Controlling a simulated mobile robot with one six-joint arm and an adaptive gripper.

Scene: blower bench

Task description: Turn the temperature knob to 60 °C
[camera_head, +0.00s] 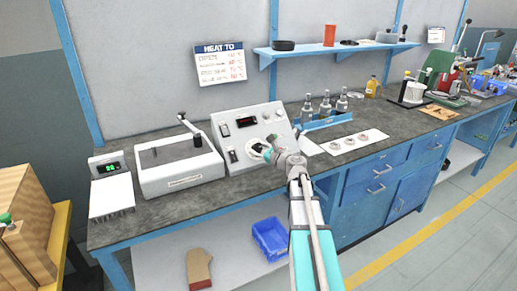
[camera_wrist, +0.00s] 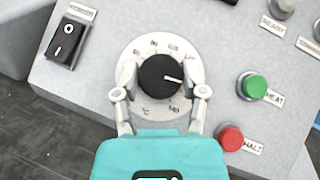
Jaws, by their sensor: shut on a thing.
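The temperature knob (camera_wrist: 161,76) is a black round knob with a white pointer line, set in a pale dial plate (camera_wrist: 128,68) on the sloped grey control panel (camera_wrist: 218,45). The pointer points right and slightly down in the wrist view. The dial's marks are too small to read surely. My gripper (camera_wrist: 160,94) has one finger at each side of the knob and is shut on it; the exact contact is hard to see. In the head view my gripper (camera_head: 267,151) is at the panel's front and covers part of the dial (camera_head: 256,147).
A green button (camera_wrist: 254,86) marked HEAT and a red button (camera_wrist: 231,138) marked HALT sit close to the right of the dial. A black rocker switch (camera_wrist: 67,43) is at the left. A white lidded bath (camera_head: 180,165) and a green-digit display (camera_head: 112,167) stand left on the bench.

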